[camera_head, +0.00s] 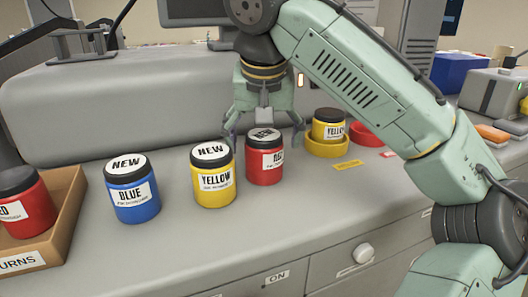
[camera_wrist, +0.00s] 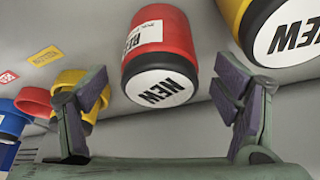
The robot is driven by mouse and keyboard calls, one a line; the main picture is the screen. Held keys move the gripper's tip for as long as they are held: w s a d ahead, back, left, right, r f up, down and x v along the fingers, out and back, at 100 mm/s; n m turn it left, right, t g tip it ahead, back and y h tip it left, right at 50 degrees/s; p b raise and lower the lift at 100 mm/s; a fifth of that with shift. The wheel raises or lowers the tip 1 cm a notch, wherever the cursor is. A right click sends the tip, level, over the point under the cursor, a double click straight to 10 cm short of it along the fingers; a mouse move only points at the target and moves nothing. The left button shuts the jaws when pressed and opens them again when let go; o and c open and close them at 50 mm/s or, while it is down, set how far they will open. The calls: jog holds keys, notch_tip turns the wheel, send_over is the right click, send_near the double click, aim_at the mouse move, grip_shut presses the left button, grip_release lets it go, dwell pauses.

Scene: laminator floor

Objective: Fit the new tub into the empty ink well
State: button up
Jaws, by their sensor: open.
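The new red tub (camera_head: 265,163) stands upright on the counter, with a black and white lid marked NEW in the wrist view (camera_wrist: 160,87). My gripper (camera_head: 267,138) is open and points down at it. In the wrist view, the red tub shows between the spread fingers (camera_wrist: 161,80), with gaps on both sides. A red ring-shaped well (camera_head: 366,135) at the right looks empty; it also shows in the wrist view (camera_wrist: 34,101). Beside it, a yellow well (camera_head: 325,149) holds a yellow tub (camera_head: 328,128).
A new yellow tub (camera_head: 214,181) stands close left of the red tub, and a new blue tub (camera_head: 132,192) is further left. A returns box (camera_head: 68,215) holds another red tub (camera_head: 25,208). A grey machine housing (camera_head: 110,95) stands behind. The front counter is clear.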

jog(key=shift+x, duration=1.1)
jog(key=c, duration=1.6)
jog(key=shift+r, duration=0.2)
